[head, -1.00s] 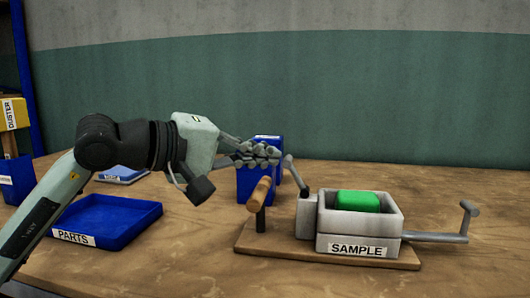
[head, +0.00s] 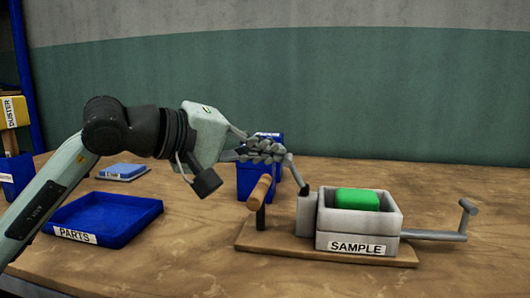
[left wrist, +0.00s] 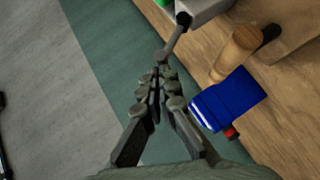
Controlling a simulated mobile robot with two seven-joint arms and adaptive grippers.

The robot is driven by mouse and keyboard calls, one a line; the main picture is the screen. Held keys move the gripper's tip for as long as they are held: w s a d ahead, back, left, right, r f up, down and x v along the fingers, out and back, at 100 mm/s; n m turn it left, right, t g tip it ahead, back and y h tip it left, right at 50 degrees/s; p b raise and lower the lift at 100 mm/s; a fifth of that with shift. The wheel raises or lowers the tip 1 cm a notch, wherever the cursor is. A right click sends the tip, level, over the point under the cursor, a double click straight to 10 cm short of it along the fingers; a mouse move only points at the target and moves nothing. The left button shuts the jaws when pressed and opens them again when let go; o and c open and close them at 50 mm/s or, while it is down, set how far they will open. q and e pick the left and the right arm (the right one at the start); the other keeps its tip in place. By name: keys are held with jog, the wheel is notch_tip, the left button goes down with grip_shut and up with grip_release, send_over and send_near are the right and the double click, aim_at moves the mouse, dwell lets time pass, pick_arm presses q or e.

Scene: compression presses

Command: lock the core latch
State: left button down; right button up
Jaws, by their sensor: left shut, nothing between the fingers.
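The press has a grey box (head: 394,222) labelled SAMPLE on a wooden base board (head: 270,240). A green block (head: 357,199) lies inside the box. A thin grey lever (head: 298,177) rises from the box's left side and leans up to the left; it also shows in the left wrist view (left wrist: 174,40). I cannot tell whether this lever is the core latch. My left gripper (head: 284,156) is shut and empty, with its fingertips at the lever's upper end. In the left wrist view its fingertips (left wrist: 162,70) sit close to the lever's tip; contact is unclear.
A wooden handle (head: 260,192) on a dark post stands left of the box, just below my gripper. A blue container (head: 245,183) stands behind it. A grey crank (head: 467,216) sticks out to the right. A blue PARTS tray (head: 115,215) lies at left.

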pick_arm(q)
jog(key=s+d+r+m+y+p, duration=0.1)
jog(key=d+r+m+y+p, duration=0.1)
jog(key=d+m+y, duration=0.2)
jog(key=d+y, duration=0.3)
jog(key=shift+s+m, duration=0.2)
jog(key=shift+m, duration=0.1)
pick_arm(e)
jog(key=x, duration=0.2)
jog(key=a+x, duration=0.1)
jog(key=x, duration=0.2)
jog(key=shift+w+a+f, duration=0.1)
jog(key=shift+w+f, duration=0.05)
jog(key=shift+f, duration=0.2)
pick_arm(q)
jog(key=shift+d, duration=0.1)
jog(key=shift+r+p, duration=0.5)
jog(key=shift+r, duration=0.3)
pick_arm(e)
jog(key=shift+r, duration=0.35)
pick_arm(q)
jog(key=shift+r, duration=0.1)
jog(key=v, duration=1.1)
jog(key=shift+s+r, duration=0.25)
jog(key=shift+r, duration=0.15)
